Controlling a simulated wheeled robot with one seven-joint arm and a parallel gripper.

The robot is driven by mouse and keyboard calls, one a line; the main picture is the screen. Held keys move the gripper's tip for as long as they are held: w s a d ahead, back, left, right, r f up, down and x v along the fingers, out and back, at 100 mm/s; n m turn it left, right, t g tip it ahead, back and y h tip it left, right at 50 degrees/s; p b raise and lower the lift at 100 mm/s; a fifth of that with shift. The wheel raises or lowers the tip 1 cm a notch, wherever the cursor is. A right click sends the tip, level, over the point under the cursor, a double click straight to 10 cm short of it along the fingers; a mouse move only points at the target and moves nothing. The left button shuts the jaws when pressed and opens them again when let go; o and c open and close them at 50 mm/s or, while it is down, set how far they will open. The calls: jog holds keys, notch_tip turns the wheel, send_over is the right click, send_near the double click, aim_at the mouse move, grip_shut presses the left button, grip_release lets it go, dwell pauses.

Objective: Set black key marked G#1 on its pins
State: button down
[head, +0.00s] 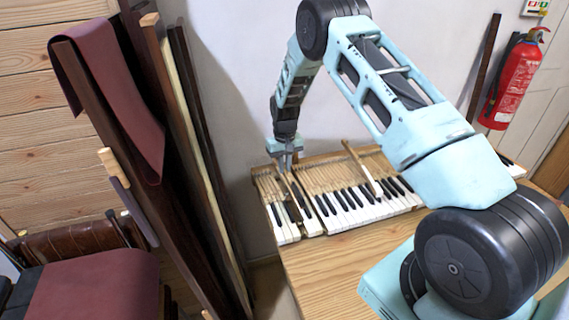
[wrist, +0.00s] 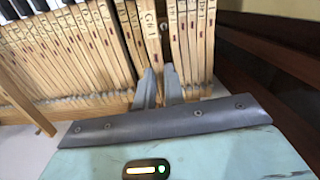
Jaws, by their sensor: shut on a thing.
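The key marked G#1 is a pale wooden stick (wrist: 152,38) with its label facing up, seen in the wrist view among the other key sticks. My gripper (wrist: 160,70) is shut on it, one grey finger on each side. In the head view my gripper (head: 285,165) points down over the left end of the keyboard (head: 335,185). A dark key front (head: 293,211) shows just in front of the gripper, between white keys. The pins under the key are hidden, and I cannot tell whether the key rests on them.
A loose wooden stick (head: 362,172) lies slanted across the keys to the right of my gripper. The bench (head: 345,260) in front of the keyboard is bare. Dark boards (head: 190,150) lean at the left. A fire extinguisher (head: 514,80) hangs on the wall at the right.

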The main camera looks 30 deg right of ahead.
aim_at(284, 175)
jog(key=shift+f+b, duration=1.2)
jog(key=shift+f, duration=1)
jog(key=shift+f+b, duration=0.65)
jog(key=shift+b, duration=0.1)
dwell(0.7)
jog(key=c, duration=1.8)
grip_release()
jog(key=shift+r, duration=0.2)
jog(key=shift+r+p, duration=0.7)
jog(key=shift+r, duration=0.25)
jog(key=o, duration=0.5)
jog(key=shift+o, duration=0.2)
